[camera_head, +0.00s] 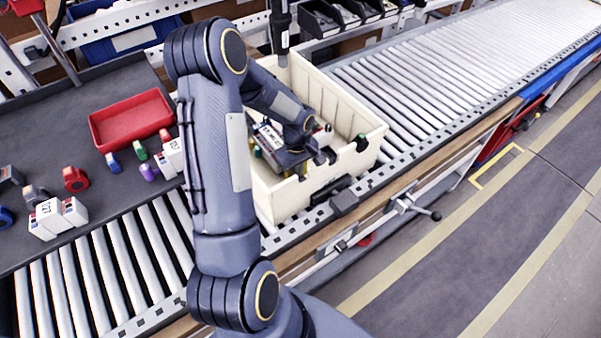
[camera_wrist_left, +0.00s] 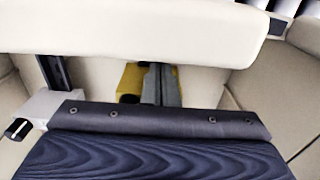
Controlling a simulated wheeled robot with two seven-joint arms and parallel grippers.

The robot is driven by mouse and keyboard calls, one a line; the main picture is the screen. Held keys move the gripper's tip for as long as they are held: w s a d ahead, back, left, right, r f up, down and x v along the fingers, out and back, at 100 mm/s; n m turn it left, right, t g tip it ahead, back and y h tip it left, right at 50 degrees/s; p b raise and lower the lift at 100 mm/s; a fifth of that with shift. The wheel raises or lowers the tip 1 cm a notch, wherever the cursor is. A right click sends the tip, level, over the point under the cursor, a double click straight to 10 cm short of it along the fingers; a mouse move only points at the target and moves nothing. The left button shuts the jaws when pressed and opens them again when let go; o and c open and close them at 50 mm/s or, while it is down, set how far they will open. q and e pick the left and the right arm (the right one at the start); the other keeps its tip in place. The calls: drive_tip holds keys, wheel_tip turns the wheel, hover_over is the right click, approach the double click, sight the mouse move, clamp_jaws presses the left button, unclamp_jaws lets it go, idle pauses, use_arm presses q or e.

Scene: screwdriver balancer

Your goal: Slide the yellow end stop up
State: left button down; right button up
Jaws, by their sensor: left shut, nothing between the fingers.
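My left gripper (camera_head: 322,157) reaches over the cream bin (camera_head: 362,152), at its near right side. In the left wrist view its two grey fingers (camera_wrist_left: 161,84) are together with nothing between them. A yellow block (camera_wrist_left: 130,82), which looks like the yellow end stop, shows just left of the fingers. I cannot tell whether they touch it. My right gripper is not in view.
A red tray (camera_head: 131,120) and several small coloured parts lie on the dark mat at left. White boxes (camera_head: 58,217) stand near the rollers. The roller conveyor (camera_head: 440,65) beyond the bin is clear. A dark hanging tool (camera_head: 280,25) is above the bin's far side.

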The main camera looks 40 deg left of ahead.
use_arm(q)
drive_tip(key=shift+w+a+b, duration=0.15)
drive_tip(key=shift+a+b, duration=0.2)
drive_tip(key=shift+a, duration=0.25)
drive_tip(key=shift+w+a+b, duration=0.15)
drive_tip(key=shift+a+b, duration=0.15)
drive_tip(key=shift+a, duration=0.3)
idle(2.9)
drive_tip(key=shift+w+a+b, duration=0.1)
drive_tip(key=shift+a+b, duration=0.1)
drive_tip(key=shift+b, duration=0.1)
idle(1.4)
drive_tip(key=shift+d, duration=0.3)
drive_tip(key=shift+d, duration=0.1)
drive_tip(key=shift+r, duration=0.2)
idle(0.4)
drive_tip(key=shift+r+p, duration=0.4)
drive_tip(key=shift+r, duration=0.45)
